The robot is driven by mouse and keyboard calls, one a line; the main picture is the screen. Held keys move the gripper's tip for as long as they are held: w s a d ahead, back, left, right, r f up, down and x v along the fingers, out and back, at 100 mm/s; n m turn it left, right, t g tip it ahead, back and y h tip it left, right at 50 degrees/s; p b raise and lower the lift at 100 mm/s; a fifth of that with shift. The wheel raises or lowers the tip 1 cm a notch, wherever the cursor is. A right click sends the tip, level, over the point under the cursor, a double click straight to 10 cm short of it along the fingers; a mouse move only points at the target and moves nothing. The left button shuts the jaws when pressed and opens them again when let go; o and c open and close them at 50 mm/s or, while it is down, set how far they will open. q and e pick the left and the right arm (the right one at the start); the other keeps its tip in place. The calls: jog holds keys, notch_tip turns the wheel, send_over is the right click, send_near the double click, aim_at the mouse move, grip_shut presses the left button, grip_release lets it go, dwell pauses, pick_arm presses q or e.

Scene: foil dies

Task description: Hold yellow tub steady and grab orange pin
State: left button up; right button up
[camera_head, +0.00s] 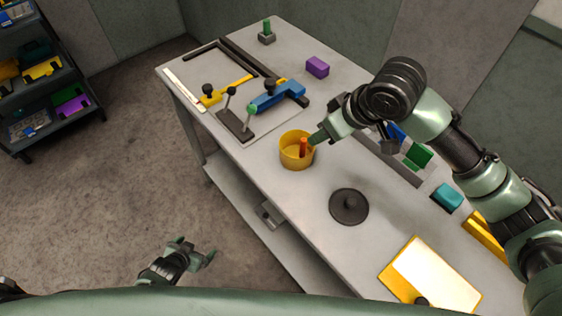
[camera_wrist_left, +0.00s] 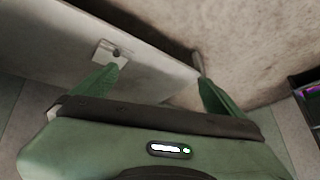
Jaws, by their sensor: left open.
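The yellow tub (camera_head: 290,160) stands upright on the grey workbench, near its front edge. The orange pin (camera_head: 303,147) stands inside it and shows above the rim. My right gripper (camera_head: 316,139) is at the right side of the tub's rim, beside the pin. Its fingers are seen nearly edge-on, so I cannot tell whether they are shut or touching the pin. My left gripper (camera_head: 198,251) is open and empty, low in front of the bench and well away from the tub. Its spread green fingers also show in the left wrist view (camera_wrist_left: 158,78).
A dark round lid with a knob (camera_head: 349,206) lies right of the tub. A blue clamp-like tool (camera_head: 278,97) and a black toggle clamp (camera_head: 236,122) lie behind-left. A purple block (camera_head: 317,67) sits farther back. A grey block (camera_head: 268,214) is on the lower shelf.

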pick_arm(q)
jog(key=w+d+r+m+t+h, duration=0.2)
jog(key=w+r+t, duration=0.2)
jog(key=w+r, duration=1.1)
jog(key=w+d+r+m+h, duration=0.1)
jog(key=d+r+h, duration=0.15)
jog(key=r, duration=0.45)
jog(key=w+d+r+h, duration=0.1)
jog(key=d+r, duration=0.2)
jog(key=r, duration=0.4)
jog(key=d+r+m+t+h, duration=0.1)
jog(key=d+r, duration=0.3)
jog(key=r, duration=0.1)
jog(key=h, duration=0.1)
send_near(297, 152)
jog(key=shift+w+d+r+n, duration=0.1)
jog(key=shift+d+r+n, duration=0.2)
jog(key=shift+r, duration=0.5)
jog(key=shift+w+d, duration=0.1)
jog(key=shift+d, duration=0.15)
jog(key=x, duration=0.7)
jog(key=shift+w+d+f, duration=0.15)
jog(key=shift+d, duration=0.05)
